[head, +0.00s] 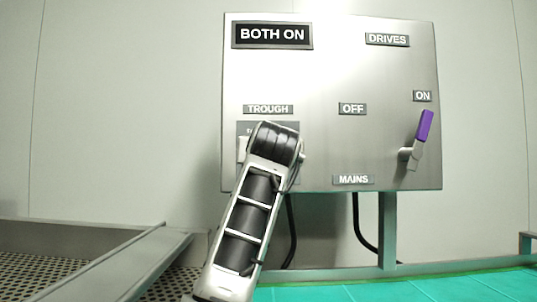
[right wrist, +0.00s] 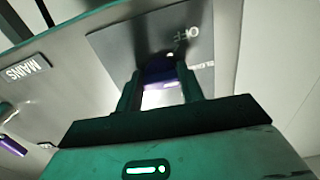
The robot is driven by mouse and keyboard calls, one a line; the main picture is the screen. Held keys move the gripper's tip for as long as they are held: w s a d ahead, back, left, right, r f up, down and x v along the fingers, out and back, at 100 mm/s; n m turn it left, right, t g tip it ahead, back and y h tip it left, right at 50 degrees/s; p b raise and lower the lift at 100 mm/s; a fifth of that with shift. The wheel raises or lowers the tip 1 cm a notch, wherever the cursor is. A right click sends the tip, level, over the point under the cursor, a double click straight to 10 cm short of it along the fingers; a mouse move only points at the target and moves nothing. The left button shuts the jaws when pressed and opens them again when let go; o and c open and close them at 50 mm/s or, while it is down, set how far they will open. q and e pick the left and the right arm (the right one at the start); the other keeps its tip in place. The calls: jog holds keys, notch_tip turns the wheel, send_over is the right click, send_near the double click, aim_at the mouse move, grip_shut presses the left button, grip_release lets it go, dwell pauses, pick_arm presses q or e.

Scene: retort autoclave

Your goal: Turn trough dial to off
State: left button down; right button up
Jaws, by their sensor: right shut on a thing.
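The trough dial (right wrist: 160,70) has a purple part and shows between the fingers of my right gripper (right wrist: 160,88) in the right wrist view. The fingers are shut on it from both sides. It sits on a dark plate (right wrist: 125,45) with an upside-down OFF marking near the dial. In the head view my right arm covers the dial and the gripper; the TROUGH label (head: 268,109) shows just above. Which way the dial points is hard to tell. My left gripper is not in view.
The steel panel (head: 340,75) carries a BOTH ON sign (head: 272,35) and labels for DRIVES, OFF, ON and MAINS. A purple-handled lever (head: 423,127) stands tilted up toward ON at the right. A green surface (head: 420,288) lies below, and a perforated tray (head: 40,265) at left.

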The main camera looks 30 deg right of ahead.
pick_arm(q)
jog(key=p, duration=0.1)
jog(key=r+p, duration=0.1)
jog(key=p, duration=0.1)
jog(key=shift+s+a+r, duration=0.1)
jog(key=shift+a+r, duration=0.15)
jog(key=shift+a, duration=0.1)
pick_arm(e)
jog(key=n, duration=0.9)
jog(key=shift+s+d, duration=0.1)
jog(key=shift+d, duration=0.05)
pick_arm(q)
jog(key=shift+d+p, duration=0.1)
jog(key=shift+p, duration=0.25)
pick_arm(e)
jog(key=shift+n, duration=0.3)
jog(key=o, duration=1)
